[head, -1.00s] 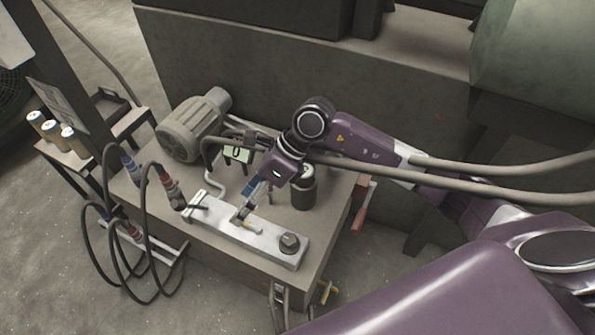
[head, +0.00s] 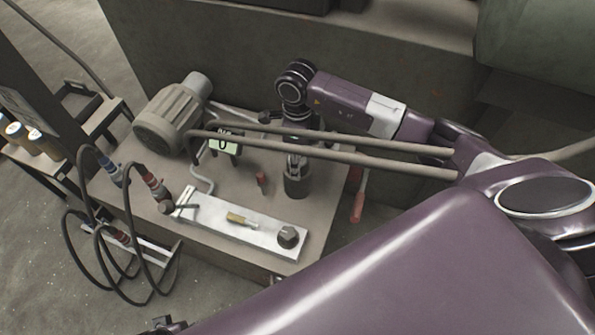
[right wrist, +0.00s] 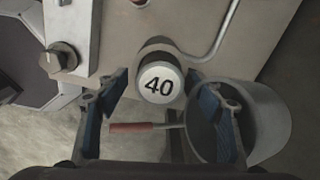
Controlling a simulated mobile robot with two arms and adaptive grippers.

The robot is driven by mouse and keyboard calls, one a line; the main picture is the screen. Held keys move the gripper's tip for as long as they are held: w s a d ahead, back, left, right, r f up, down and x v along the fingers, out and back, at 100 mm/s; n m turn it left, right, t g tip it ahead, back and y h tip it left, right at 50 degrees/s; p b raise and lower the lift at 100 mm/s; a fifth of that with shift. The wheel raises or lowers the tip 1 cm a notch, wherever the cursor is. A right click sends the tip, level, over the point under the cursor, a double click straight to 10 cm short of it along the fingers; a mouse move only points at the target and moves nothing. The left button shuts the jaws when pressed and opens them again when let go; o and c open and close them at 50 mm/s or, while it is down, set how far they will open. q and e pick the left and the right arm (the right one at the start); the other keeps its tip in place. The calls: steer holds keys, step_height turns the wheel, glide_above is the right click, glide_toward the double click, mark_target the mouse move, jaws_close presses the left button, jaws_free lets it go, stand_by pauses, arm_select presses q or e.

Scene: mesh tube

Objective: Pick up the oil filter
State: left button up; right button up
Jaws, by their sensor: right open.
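The oil filter, a dark upright cylinder (head: 297,186), stands on the bench top near its right edge. In the right wrist view its round white top marked "40" (right wrist: 160,82) faces the camera. My right gripper (head: 297,162) points down just above the filter, its lower part overlapping the filter's top in the head view. In the right wrist view the right gripper (right wrist: 162,90) is open, with one blue-lined finger on each side of the white top. Contact is not visible.
A metal plate (head: 262,234) with a knob (head: 288,237) lies in front. Hoses (head: 130,215) hang at the left. A grey bucket (right wrist: 262,118) and red handle (right wrist: 130,127) show below.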

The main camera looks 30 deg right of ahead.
steer(key=shift+f, duration=0.25)
jaws_close()
stand_by(0.3)
steer(key=shift+w+r, duration=0.1)
steer(key=shift+r, duration=0.05)
